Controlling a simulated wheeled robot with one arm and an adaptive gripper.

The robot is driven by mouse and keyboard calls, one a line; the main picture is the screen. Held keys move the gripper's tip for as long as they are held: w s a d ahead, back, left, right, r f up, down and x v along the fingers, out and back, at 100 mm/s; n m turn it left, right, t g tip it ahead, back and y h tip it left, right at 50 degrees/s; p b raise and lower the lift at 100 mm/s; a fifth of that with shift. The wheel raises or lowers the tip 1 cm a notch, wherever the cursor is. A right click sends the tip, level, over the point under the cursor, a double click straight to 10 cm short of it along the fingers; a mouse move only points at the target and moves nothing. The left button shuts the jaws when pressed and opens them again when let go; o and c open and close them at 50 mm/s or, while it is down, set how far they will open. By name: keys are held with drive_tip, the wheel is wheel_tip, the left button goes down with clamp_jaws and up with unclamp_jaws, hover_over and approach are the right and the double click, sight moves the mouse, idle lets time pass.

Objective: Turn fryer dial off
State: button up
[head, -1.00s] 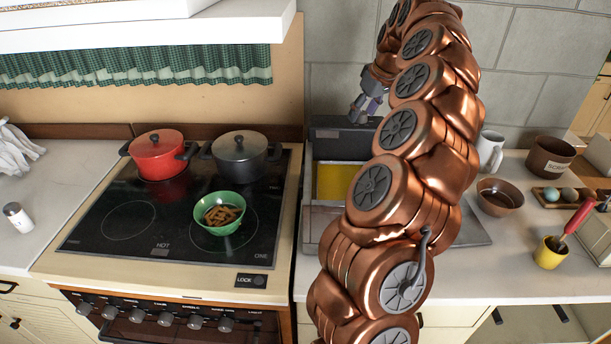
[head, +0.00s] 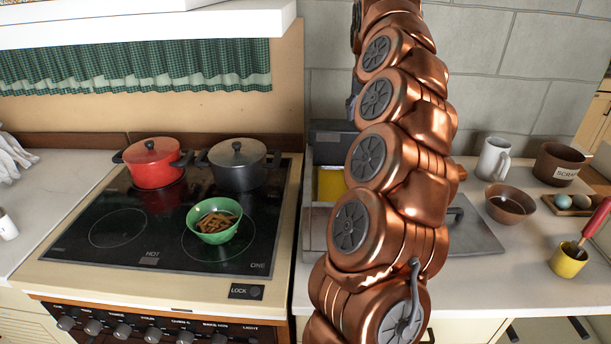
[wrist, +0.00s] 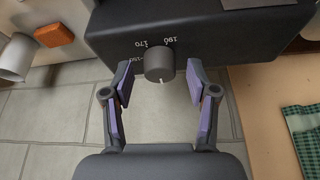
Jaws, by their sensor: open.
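In the wrist view the fryer dial (wrist: 160,63) is a dark round knob on the dark fryer housing (wrist: 205,35). Numbers including 170 and 190 are printed around it. A pale mark on the knob points toward the bottom of the picture. My gripper (wrist: 159,78) is open, with one purple-padded finger on each side of the knob and a visible gap at both sides. In the head view the fryer (head: 331,138) shows as a dark box with a yellow interior below it, partly hidden by my arm. The dial and most of my gripper are hidden there.
The stove (head: 90,264) stands left of the fryer, with a red pot (head: 152,163), a dark pot (head: 237,175) and a green bowl (head: 215,236). A white mug (head: 491,160), a brown bowl (head: 509,204) and a yellow cup (head: 567,262) stand on the right counter.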

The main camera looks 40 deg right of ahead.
drive_tip(key=m, duration=0.1)
drive_tip(key=m+g+b, duration=0.1)
drive_tip(key=shift+w+a+f+m+h, duration=0.1)
drive_tip(key=shift+w+f+m+h, duration=0.1)
drive_tip(key=shift+m+h, duration=0.1)
drive_tip(key=m+g, duration=0.1)
drive_tip(key=m, duration=0.2)
drive_tip(key=shift+r, duration=0.15)
drive_tip(key=shift+r+m+h, duration=0.15)
drive_tip(key=shift+m+h, duration=0.15)
drive_tip(key=shift+m, duration=0.4)
drive_tip(key=shift+m+g+p, duration=1)
drive_tip(key=shift+m+p, duration=0.7)
drive_tip(key=shift+p, duration=0.1)
